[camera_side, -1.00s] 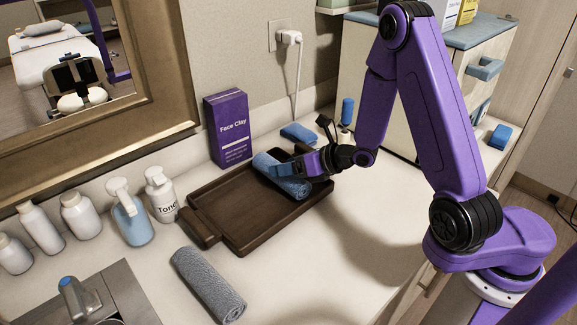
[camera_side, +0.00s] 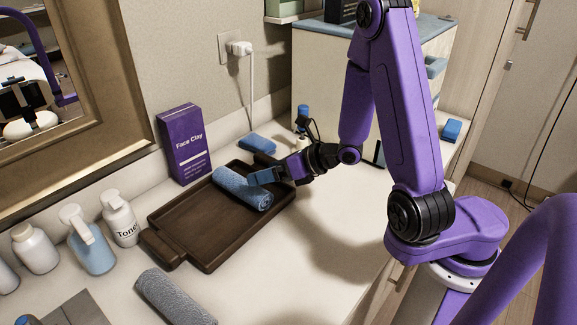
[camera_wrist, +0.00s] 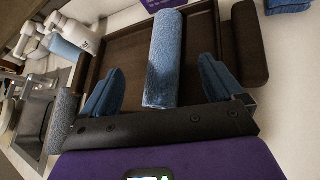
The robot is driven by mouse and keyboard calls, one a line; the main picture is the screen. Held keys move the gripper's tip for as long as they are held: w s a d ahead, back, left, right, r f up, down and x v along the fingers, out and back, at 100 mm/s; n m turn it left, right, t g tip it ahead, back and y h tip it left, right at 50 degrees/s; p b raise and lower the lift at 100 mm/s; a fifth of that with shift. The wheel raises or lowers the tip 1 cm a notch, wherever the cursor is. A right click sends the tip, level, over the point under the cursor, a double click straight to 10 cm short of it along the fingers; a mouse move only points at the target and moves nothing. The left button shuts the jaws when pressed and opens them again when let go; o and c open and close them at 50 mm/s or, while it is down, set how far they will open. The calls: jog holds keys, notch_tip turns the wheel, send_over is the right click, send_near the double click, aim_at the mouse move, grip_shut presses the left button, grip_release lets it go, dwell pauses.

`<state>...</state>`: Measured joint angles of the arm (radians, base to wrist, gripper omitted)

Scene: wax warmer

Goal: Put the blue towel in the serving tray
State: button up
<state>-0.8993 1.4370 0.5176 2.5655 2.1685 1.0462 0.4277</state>
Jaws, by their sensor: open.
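The rolled blue towel (camera_side: 243,190) lies in the dark brown serving tray (camera_side: 192,228), toward its back right end. In the wrist view my gripper (camera_wrist: 160,84) is open, with one blue finger on each side of the towel (camera_wrist: 167,50) and a gap visible on both sides. The towel's near end lies between the fingertips. The tray (camera_wrist: 122,58) shows around and beneath it. Part of the towel is hidden by a finger in the side view.
A rolled grey towel (camera_side: 175,298) lies in front of the tray. A purple Face Clay box (camera_side: 184,145) stands behind it. Bottles, including a Toner bottle (camera_side: 120,220), stand at left. A folded blue cloth (camera_side: 257,143) lies behind. The counter right of the tray is clear.

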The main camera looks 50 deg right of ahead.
jog(key=shift+v, duration=2.85)
jog(key=w+a+r+n+g+y, duration=0.1)
jog(key=a+r+n+g+y, duration=0.1)
jog(key=a+n+g+y, duration=0.55)
jog(key=s+a+n+g+h, duration=0.35)
jog(key=s+a+n, duration=0.2)
jog(key=n, duration=0.85)
jog(key=s+d+r+n+h, duration=0.1)
jog(key=s+d+n+h, duration=0.3)
jog(key=n, duration=0.9)
jog(key=s+d+r+n+h, duration=0.1)
jog(key=s+d+n+h, duration=0.3)
jog(key=s+d+n, duration=0.4)
jog(key=s+n, duration=0.4)
jog(key=n, duration=0.1)
jog(key=shift+s+d+r+n, duration=0.2)
jog(key=shift+s+r+n, duration=0.05)
jog(key=shift+s+n, duration=0.15)
